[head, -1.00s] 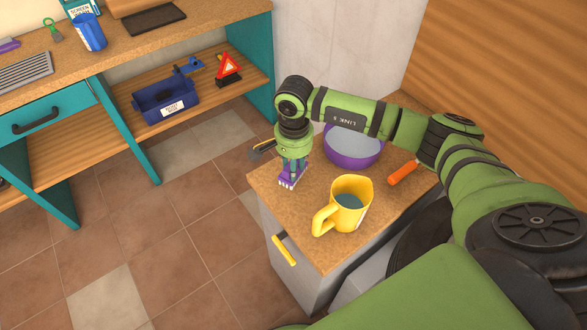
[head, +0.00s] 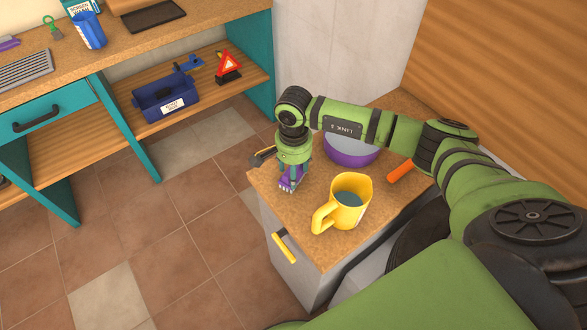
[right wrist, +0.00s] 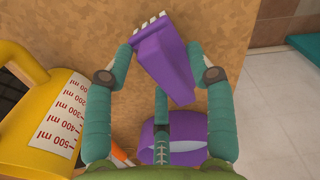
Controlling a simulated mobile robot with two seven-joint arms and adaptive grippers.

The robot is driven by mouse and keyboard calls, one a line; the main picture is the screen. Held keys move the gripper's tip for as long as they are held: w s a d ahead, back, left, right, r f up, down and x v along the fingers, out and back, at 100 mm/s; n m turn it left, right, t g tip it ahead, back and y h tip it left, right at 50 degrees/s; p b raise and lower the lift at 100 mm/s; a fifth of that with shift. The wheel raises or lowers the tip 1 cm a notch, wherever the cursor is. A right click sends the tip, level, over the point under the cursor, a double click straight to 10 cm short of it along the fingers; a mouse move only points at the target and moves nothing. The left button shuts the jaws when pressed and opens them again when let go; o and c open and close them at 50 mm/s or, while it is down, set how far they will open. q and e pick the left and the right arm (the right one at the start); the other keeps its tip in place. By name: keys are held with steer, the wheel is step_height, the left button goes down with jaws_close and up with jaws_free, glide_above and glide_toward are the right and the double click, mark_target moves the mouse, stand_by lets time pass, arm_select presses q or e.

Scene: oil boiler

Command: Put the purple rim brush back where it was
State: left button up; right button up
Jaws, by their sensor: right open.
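The purple rim brush (head: 289,184), with a row of white bristles, is at the left front edge of the wooden-topped cabinet (head: 300,240). The fingers are spread apart, with a gap showing on each side of the brush. In the head view my right gripper (head: 291,172) points down over the brush and hides part of it. Whether the brush rests fully on the top is hard to tell. My left gripper is not in view.
A yellow measuring jug (head: 346,205) stands close to the right of the brush. A purple bowl (head: 350,158) sits behind, partly hidden by my arm. An orange handle (head: 399,172) lies at right. A dark tool (head: 262,155) pokes out behind the gripper. Tiled floor (head: 180,240) lies left.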

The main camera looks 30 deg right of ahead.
step_height(320, 180, up, 12)
steer(key=b, duration=0.3)
steer(key=shift+r+b, duration=0.15)
steer(key=shift+b, duration=0.15)
